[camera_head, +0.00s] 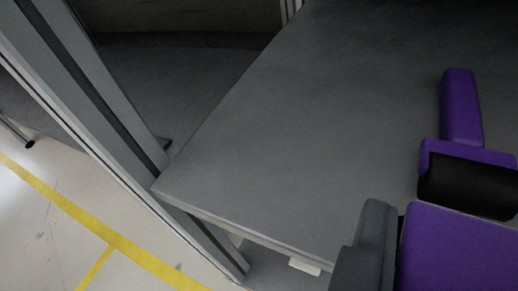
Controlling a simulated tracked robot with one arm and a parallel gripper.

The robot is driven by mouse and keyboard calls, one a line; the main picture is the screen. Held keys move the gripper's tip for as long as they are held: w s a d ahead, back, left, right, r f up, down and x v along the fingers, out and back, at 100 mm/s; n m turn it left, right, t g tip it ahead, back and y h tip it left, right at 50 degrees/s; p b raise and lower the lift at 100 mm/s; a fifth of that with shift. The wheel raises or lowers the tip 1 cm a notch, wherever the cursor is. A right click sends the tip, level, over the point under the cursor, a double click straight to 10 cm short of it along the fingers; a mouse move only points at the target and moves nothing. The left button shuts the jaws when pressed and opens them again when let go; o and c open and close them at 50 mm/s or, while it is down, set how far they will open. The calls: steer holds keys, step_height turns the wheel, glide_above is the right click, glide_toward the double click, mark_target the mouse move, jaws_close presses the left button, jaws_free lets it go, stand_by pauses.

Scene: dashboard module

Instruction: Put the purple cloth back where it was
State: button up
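My gripper (461,108) and wrist show at the right edge as smooth purple blocks with a black section and a dark grey part. A narrow purple piece points up the picture, over a grey flat surface (290,120). I see only one finger-like piece, so I cannot tell how far the gripper is open or whether it holds anything. I cannot make out a purple cloth apart from these purple parts.
The grey surface is bare, with a front edge and a corner at the left. A grey metal post (85,85) stands beside that corner. Pale floor (60,240) with yellow lines lies at lower left. A small white piece (304,266) is under the front edge.

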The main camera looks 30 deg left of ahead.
steer(key=b, duration=0.2)
glide_above(274, 137)
steer(key=shift+f, duration=0.95)
steer(key=shift+f+b, duration=0.9)
steer(key=shift+f, duration=0.95)
steer(key=shift+r, duration=0.1)
steer(key=o, duration=1)
steer(key=p+v, duration=0.3)
steer(key=v, duration=0.9)
